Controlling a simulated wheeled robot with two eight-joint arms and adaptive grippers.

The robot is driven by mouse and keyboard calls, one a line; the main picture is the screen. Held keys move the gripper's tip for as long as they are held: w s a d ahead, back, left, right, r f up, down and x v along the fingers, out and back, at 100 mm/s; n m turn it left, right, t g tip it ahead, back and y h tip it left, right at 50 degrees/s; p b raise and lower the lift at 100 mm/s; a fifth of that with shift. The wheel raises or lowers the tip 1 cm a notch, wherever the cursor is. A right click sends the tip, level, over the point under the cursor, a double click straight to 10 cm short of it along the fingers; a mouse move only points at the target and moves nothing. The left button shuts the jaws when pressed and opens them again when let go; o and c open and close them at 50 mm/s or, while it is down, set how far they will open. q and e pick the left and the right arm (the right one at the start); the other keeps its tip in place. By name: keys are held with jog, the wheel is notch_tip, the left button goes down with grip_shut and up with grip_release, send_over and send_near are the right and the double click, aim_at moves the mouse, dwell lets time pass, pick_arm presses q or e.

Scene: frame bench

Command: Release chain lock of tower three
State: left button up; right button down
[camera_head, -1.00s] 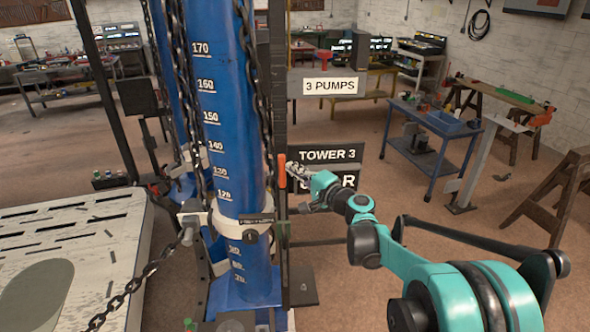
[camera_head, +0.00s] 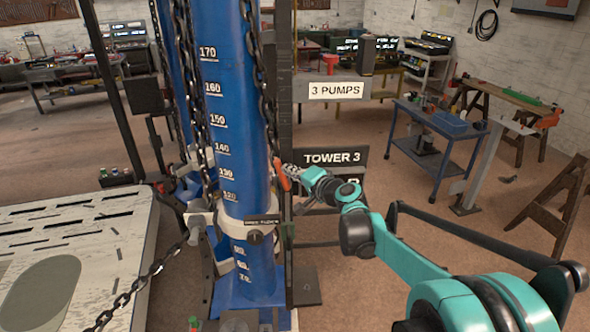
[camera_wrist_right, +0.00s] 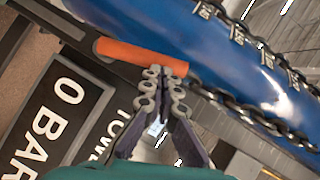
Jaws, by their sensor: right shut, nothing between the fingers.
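The blue tower (camera_head: 232,110) with a printed scale stands upright in the head view, beside the TOWER 3 sign (camera_head: 334,157). A black chain (camera_head: 257,75) runs down its right side. The orange-red lever (camera_head: 283,178) on the tower's dark post is tilted, its lower end to the right. In the right wrist view the lever (camera_wrist_right: 120,50) crosses just beyond the fingertips. My right gripper (camera_head: 296,171) is shut and empty, with its fingertips (camera_wrist_right: 163,83) at the lever, apparently touching it. My left gripper is not in view.
A white collar (camera_head: 235,224) rings the tower below the lever. The 3 PUMPS sign (camera_head: 337,90) hangs behind. A blue cart (camera_head: 440,130) stands to the right, with open floor around it.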

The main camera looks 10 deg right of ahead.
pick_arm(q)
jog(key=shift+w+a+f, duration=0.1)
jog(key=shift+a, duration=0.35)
pick_arm(e)
jog(key=shift+w+a+f+n+g+h, duration=0.25)
jog(key=shift+a+n+h, duration=0.15)
jog(key=shift+a, duration=0.45)
jog(key=shift+w+a+f+n+g+h, duration=0.1)
jog(key=shift+a+f+n+g+h, duration=0.15)
jog(key=shift+a+n, duration=0.45)
jog(key=shift+w+a+f+n+g+h, duration=0.2)
jog(key=shift+a+n+h, duration=0.15)
jog(key=shift+a, duration=0.6)
